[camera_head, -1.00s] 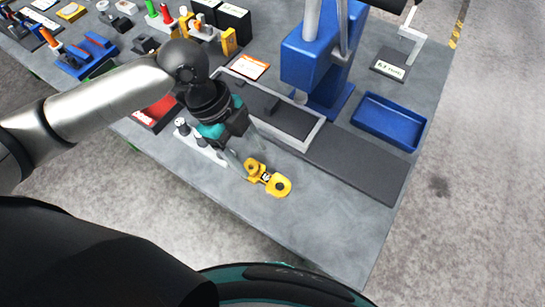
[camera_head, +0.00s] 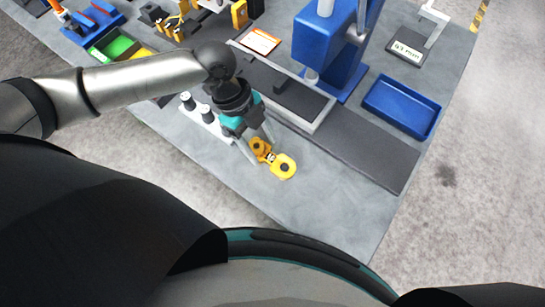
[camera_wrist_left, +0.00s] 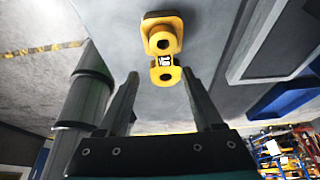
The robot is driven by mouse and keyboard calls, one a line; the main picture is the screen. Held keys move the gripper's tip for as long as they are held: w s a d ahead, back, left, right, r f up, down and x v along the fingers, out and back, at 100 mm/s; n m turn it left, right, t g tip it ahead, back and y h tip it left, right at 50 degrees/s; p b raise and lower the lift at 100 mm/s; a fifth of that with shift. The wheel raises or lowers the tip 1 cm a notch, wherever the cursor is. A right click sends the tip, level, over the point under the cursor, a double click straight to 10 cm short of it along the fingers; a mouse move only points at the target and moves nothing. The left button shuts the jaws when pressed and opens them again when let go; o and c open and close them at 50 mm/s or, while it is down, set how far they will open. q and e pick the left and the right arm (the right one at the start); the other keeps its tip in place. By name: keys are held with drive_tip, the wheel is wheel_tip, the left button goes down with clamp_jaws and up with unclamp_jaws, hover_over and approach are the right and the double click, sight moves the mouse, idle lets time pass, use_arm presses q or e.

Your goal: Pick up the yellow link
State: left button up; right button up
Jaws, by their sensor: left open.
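The yellow link (camera_head: 276,160) lies flat on the grey bench. It has two rounded ends with holes and a small white marking at its neck. My left gripper (camera_head: 258,147) is open at the link's far-left end, with its two fingers on either side of that end. In the left wrist view the link (camera_wrist_left: 163,48) extends away from the open fingertips (camera_wrist_left: 159,76), its nearer, smaller end between them. I cannot tell whether the fingers touch it. My right gripper does not show.
A white holder with dark-topped posts (camera_head: 205,117) stands close to the left of my gripper. A grey-framed dark plate (camera_head: 318,118) and a blue press (camera_head: 322,50) stand behind. A blue tray (camera_head: 402,107) is at the right. Bare bench (camera_head: 340,200) lies right of the link.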

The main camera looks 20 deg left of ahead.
sight(272, 158)
use_arm(q)
drive_tip(key=x, duration=0.5)
drive_tip(key=shift+w+d, duration=0.1)
drive_tip(key=shift+w, duration=0.25)
drive_tip(key=shift+c, duration=0.2)
clamp_jaws()
idle(0.8)
